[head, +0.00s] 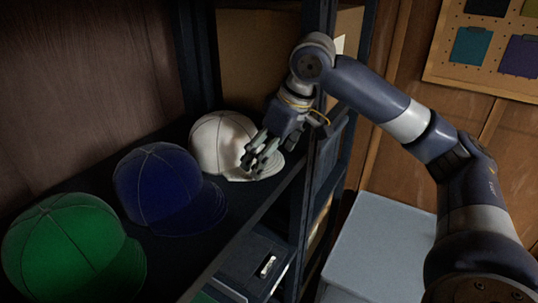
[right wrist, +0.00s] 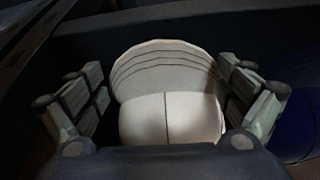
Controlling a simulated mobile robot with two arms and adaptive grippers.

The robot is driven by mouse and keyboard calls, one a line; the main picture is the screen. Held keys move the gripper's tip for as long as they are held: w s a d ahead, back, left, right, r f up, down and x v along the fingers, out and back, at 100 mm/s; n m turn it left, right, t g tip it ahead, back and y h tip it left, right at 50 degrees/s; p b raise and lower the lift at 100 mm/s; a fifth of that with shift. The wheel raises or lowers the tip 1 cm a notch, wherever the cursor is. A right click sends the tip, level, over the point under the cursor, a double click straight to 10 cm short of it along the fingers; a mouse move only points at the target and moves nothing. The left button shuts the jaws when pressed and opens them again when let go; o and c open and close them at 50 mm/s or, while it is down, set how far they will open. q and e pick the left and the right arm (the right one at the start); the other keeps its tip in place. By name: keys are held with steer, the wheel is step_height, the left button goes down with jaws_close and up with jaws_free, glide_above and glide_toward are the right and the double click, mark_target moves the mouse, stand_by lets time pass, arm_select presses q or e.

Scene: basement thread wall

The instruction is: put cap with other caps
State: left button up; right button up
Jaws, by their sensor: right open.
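A white cap (head: 222,141) sits on the dark shelf (head: 236,222) at the right end of a row. A blue cap (head: 157,181) is left of it and a green cap (head: 68,246) is nearest, at the lower left. My right gripper (head: 260,157) is over the white cap's brim side. In the right wrist view the white cap (right wrist: 170,115) lies between the open fingers of my right gripper (right wrist: 165,100), with its brim at the top. Part of the blue cap (right wrist: 290,110) shows at the right edge. My left gripper is not in view.
A dark upright post (head: 318,160) of the shelf stands just right of the white cap. A cardboard box (head: 250,55) is behind it. Below right is a pale blue-grey surface (head: 375,245). A pegboard (head: 470,50) with colored patches hangs on the wooden wall.

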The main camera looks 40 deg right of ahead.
steer(key=b+v, duration=0.1)
steer(key=v, duration=0.5)
steer(key=shift+r, duration=0.1)
steer(key=shift+p+v, duration=0.35)
steer(key=shift+v, duration=2.5)
steer(key=shift+s, duration=0.1)
